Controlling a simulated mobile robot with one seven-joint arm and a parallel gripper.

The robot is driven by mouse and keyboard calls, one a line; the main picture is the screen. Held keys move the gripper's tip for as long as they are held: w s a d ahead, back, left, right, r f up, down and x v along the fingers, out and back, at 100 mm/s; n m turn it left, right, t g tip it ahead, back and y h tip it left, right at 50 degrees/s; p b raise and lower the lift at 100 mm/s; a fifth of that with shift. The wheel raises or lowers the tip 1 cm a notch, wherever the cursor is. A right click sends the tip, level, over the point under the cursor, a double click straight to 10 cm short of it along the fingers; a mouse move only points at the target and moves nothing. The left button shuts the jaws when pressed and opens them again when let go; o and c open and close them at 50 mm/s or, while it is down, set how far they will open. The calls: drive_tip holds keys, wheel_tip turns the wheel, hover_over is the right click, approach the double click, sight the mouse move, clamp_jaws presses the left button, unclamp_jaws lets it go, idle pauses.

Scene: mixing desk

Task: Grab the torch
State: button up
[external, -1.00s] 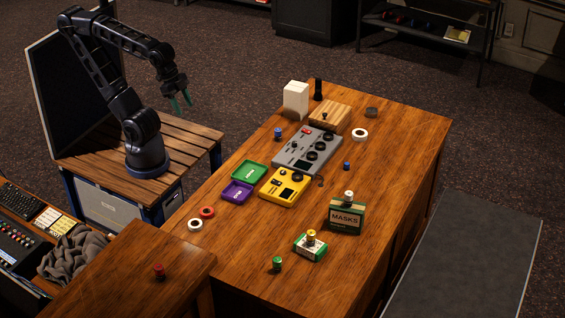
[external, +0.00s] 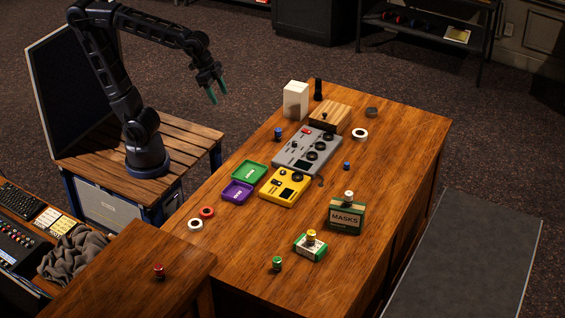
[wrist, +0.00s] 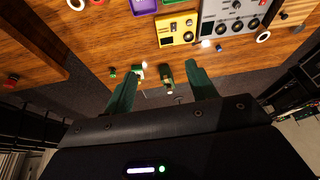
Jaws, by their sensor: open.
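A black upright cylinder (external: 318,89), which looks like the torch, stands at the far edge of the desk. It is between a white box and a wooden block, and its lower part is partly hidden by the block. I cannot make it out in the wrist view. My gripper (external: 219,96) is in the air left of the desk, well to the left of the cylinder and apart from it. Its green fingers point down. In the wrist view the fingers of my gripper (wrist: 162,88) are spread with nothing held between them.
The white box (external: 295,100) and wooden block (external: 331,117) stand close to the cylinder. A grey mixer (external: 307,151), a yellow device (external: 285,187), green tray (external: 249,173), purple tray (external: 238,192) and masks box (external: 345,217) are on the desk.

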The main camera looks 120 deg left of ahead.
drive_tip(key=w+a+f, duration=0.1)
drive_tip(key=w+a, duration=0.4)
drive_tip(key=a, duration=0.4)
drive_tip(key=w+a+f+n, duration=0.1)
drive_tip(key=w+a, duration=0.4)
drive_tip(key=a, duration=0.3)
drive_tip(key=w+a, duration=0.6)
drive_tip(key=a, duration=0.3)
drive_tip(key=n+y, duration=0.1)
drive_tip(key=n, duration=0.2)
hover_over(320, 86)
drive_tip(key=s, duration=0.5)
wheel_tip(320, 86, down, 25)
drive_tip(key=x, duration=0.5)
drive_tip(key=shift+d+f, duration=0.1)
drive_tip(key=shift+f, duration=0.25)
drive_tip(key=shift+x, duration=2.7)
drive_tip(key=shift+w+r, duration=0.1)
drive_tip(key=shift+w, duration=0.05)
drive_tip(key=c, duration=1.2)
